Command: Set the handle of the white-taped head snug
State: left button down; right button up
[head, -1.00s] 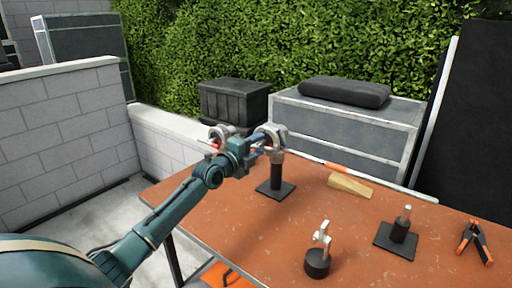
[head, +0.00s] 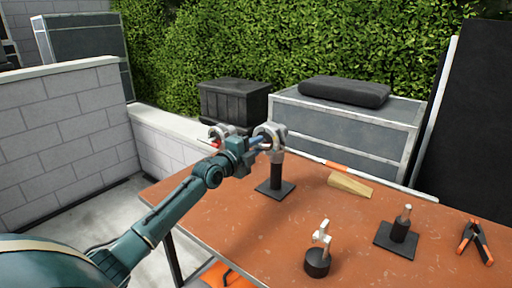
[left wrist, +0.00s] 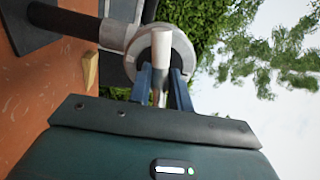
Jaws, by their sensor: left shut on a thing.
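The grey round grip head (head: 270,134) tops a black post with a square black base (head: 275,189) at the table's back left. In the left wrist view its disc (left wrist: 186,50) is close ahead, and a pale, white-ended handle (left wrist: 160,57) sticks out toward me. My left gripper (head: 262,143) reaches the head from the left. Its blue fingers (left wrist: 160,80) are shut on the handle, one on either side. How tight the handle is cannot be seen. A second grey head (head: 219,132) with a red part shows behind my arm, partly hidden. My right gripper is not in view.
On the rust-coloured table (head: 230,220) are a small black stand with a white top (head: 317,262), another black-based post (head: 397,238), a wooden wedge (head: 350,185) and an orange-black clamp (head: 474,241). An orange-white pole (head: 375,179) lies along the back edge.

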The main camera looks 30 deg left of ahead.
pick_arm(q)
jog(key=n, duration=0.7)
jog(key=n+p, duration=0.1)
jog(key=n, duration=0.5)
jog(key=shift+f+n, duration=0.1)
jog(key=shift+n, duration=0.2)
dwell(0.5)
jog(key=c, duration=1.3)
grip_release()
jog(key=shift+s, duration=0.1)
jog(key=s+b, duration=0.1)
jog(key=s, duration=1.2)
jog(key=shift+a, duration=0.45)
